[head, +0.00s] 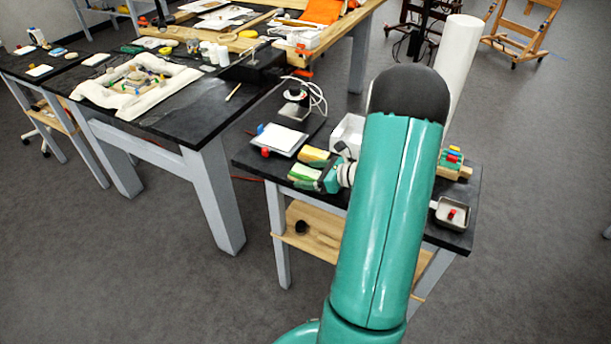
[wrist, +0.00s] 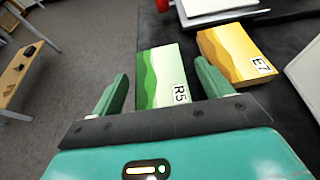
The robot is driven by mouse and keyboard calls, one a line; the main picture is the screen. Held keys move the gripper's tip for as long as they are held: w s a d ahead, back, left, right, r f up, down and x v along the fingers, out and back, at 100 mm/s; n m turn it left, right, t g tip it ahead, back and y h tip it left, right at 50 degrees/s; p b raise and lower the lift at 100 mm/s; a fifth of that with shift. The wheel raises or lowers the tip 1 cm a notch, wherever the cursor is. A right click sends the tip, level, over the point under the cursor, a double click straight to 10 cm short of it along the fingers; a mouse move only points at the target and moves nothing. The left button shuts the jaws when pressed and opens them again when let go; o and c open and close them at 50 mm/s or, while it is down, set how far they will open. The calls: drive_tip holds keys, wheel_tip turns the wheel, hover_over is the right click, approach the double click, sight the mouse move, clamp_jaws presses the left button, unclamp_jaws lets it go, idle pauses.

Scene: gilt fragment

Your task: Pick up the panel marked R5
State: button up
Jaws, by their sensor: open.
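The panel marked R5 (wrist: 163,78) is a green block with wavy bands and a white label, lying on the black table top. In the wrist view my gripper (wrist: 162,90) is open, with one green finger on each side of the R5 panel. The fingers do not appear to be closed on it. The head view also shows the green panel (head: 304,173) beside my gripper (head: 318,180), at the left front of the small table; my arm hides much of that table.
A yellow panel marked E7 (wrist: 236,57) lies close to the right of R5. A white plate on a device (head: 280,139) stands behind. A white box (head: 347,134) is at the right. A metal tray (head: 451,213) sits at the table's right end.

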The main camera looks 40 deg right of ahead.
drive_tip(key=c, duration=1.1)
drive_tip(key=shift+o, duration=0.2)
drive_tip(key=shift+r, duration=0.1)
